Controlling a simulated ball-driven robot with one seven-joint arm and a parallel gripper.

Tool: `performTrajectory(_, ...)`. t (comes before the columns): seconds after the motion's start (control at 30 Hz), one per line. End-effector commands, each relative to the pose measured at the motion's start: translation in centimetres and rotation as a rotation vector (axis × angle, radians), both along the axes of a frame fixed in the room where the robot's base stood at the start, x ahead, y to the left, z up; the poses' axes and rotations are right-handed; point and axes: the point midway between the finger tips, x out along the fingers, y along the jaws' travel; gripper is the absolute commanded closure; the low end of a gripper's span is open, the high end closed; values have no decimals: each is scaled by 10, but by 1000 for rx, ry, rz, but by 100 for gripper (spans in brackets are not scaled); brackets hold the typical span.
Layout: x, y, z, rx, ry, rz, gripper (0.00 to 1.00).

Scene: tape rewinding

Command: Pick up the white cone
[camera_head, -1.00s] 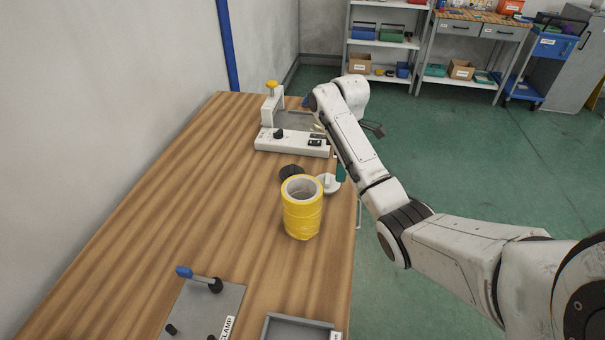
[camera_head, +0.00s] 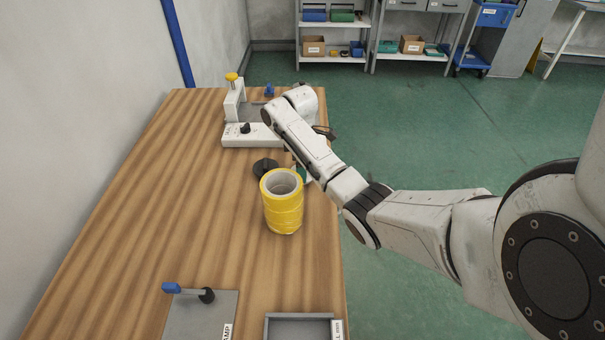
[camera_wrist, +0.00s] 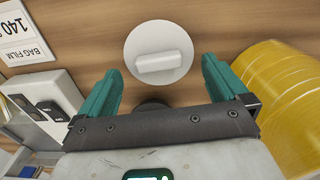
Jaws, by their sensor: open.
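The white cone (camera_wrist: 158,40) shows in the wrist view as a round white disc with a raised bar across it, on the wooden table. My gripper (camera_wrist: 160,72) is open, with its two teal fingers apart and the near part of the cone in line with the gap between them. Nothing is held; the height above the cone is hard to tell. In the head view my arm hides most of the cone and gripper.
A yellow tape roll (camera_head: 283,212) stands close beside the gripper; it also shows in the wrist view (camera_wrist: 280,100). A black round piece (camera_head: 265,168) lies behind it. A white machine (camera_head: 240,134) is at the far end. A clamp plate (camera_head: 195,318) and grey tray (camera_head: 298,328) are at the front.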

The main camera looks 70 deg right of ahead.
Motion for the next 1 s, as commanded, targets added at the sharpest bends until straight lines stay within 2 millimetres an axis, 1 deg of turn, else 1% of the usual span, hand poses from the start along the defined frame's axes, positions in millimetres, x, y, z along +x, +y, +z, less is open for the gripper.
performTrajectory(0.1,-3,-1,-17,0,4,0,0)
performTrajectory(0.2,-3,-2,-27,0,1,-1,0)
performTrajectory(0.3,-2,-1,-32,0,1,0,0)
performTrajectory(0.5,-2,-1,-32,0,0,0,0)
performTrajectory(0.93,-2,-1,-32,0,0,0,41)
performTrajectory(1.0,-2,-1,-31,-1,0,0,41)
